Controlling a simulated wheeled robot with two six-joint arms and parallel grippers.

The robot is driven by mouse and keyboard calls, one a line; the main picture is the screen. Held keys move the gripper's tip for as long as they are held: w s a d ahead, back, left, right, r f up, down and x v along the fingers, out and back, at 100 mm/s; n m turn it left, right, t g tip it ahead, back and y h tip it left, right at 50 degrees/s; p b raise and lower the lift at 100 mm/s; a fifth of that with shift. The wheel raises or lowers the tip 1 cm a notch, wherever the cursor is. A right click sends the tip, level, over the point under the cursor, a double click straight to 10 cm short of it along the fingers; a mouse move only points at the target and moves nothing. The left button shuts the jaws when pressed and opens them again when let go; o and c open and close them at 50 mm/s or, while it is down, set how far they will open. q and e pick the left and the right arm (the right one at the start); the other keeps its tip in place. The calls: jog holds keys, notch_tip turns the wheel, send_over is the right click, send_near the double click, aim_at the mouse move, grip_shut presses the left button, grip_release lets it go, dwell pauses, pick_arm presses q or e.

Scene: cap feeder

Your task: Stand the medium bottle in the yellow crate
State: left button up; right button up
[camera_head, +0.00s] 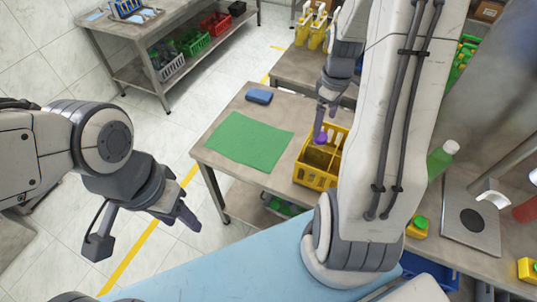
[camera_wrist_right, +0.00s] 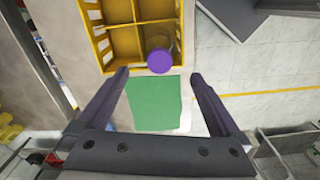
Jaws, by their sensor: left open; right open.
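The yellow crate (camera_head: 314,178) stands on the metal table, and its divided compartments show in the right wrist view (camera_wrist_right: 97,45). A bottle with a purple cap (camera_wrist_right: 160,60) is at the crate's near right compartment in that view; its body looks clear and mostly hidden under the cap. I cannot tell from its size whether it is the medium bottle. My right gripper (camera_wrist_right: 160,76) is open above the crate, its fingers apart on either side of the cap without touching it. My left gripper (camera_head: 184,214) is open and empty, over the floor left of the table.
A green mat (camera_head: 248,142) and a blue block (camera_head: 259,96) lie left of the crate. A green bottle with a white cap (camera_head: 441,158) stands at the right, beside a metal plate (camera_head: 468,237). Yellow bottles (camera_head: 310,32) stand behind. A shelf table with crates (camera_head: 193,40) is further back.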

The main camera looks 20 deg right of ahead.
jog(key=s+a+r+n, duration=0.1)
jog(key=a+r, duration=0.2)
jog(key=a, duration=0.7)
jog(key=s+a+r, duration=0.1)
jog(key=a+r, duration=0.2)
jog(key=a, duration=0.7)
jog(key=s+a+r+y, duration=0.1)
jog(key=s+a+r, duration=0.1)
jog(key=s+a, duration=0.8)
jog(key=s, duration=0.4)
jog(key=shift+s+a+r, duration=0.15)
jog(key=shift+a+r, duration=0.2)
notch_tip(320, 180, down, 4)
jog(key=b, duration=0.3)
jog(key=shift+r+b, duration=0.15)
jog(key=shift+b, duration=0.2)
